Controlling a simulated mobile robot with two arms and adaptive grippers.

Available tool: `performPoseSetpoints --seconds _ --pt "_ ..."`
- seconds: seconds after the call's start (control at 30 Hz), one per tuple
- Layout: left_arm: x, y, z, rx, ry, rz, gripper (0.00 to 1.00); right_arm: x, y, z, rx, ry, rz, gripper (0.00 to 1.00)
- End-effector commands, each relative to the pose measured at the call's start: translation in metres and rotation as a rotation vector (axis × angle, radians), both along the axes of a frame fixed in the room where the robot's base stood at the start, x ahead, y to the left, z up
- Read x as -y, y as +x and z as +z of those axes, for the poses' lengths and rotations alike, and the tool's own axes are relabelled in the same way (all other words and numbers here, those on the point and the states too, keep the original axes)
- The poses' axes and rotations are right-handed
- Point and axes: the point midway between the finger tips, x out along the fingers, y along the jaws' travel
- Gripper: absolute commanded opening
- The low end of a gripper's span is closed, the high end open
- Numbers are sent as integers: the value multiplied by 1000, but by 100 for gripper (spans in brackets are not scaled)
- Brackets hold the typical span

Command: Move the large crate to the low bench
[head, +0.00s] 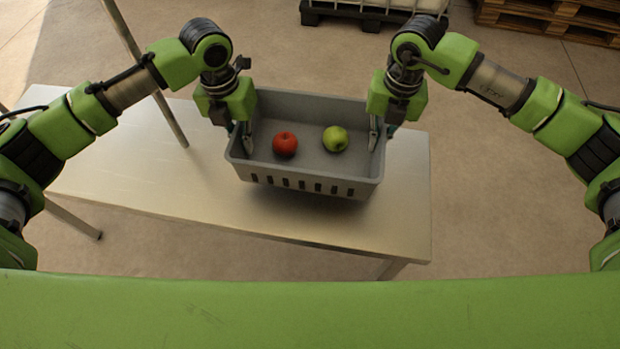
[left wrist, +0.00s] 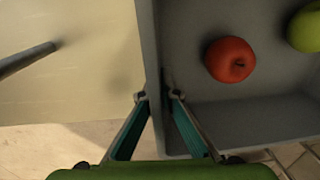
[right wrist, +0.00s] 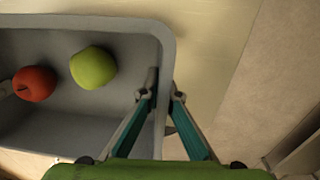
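The large grey crate (head: 315,178) has slotted sides and holds a red apple (head: 285,144) and a green apple (head: 335,138). It is over the right part of a pale metal bench (head: 130,160), with a dark shadow along its front; I cannot tell whether its base touches the top. My left gripper (left wrist: 158,95) has its fingers on both sides of the crate's left wall and is shut on it. My right gripper (right wrist: 162,94) is likewise shut on the right wall. The crate looks roughly level.
The bench top is bare to the left of the crate. Wooden pallets (head: 550,18) and a white container on a black base (head: 375,12) stand at the back. Open floor lies to the right.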

Motion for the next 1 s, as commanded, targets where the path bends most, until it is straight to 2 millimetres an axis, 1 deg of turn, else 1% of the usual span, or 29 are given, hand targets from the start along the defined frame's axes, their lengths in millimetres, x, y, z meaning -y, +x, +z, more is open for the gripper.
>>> performPoseSetpoints --seconds 0.03,0.1,0.63,1.0 --pt "-2 1 -9 2 3 2 0 1 1 -9 2 -2 -2 0" --pt "-2 1 -11 2 3 2 0 1 1 -11 2 -2 -2 0" --pt "-2 1 -13 1 3 3 0 1 1 -13 1 -3 -2 0" --pt "-2 1 -29 1 3 3 0 1 1 -30 1 -3 -2 0"
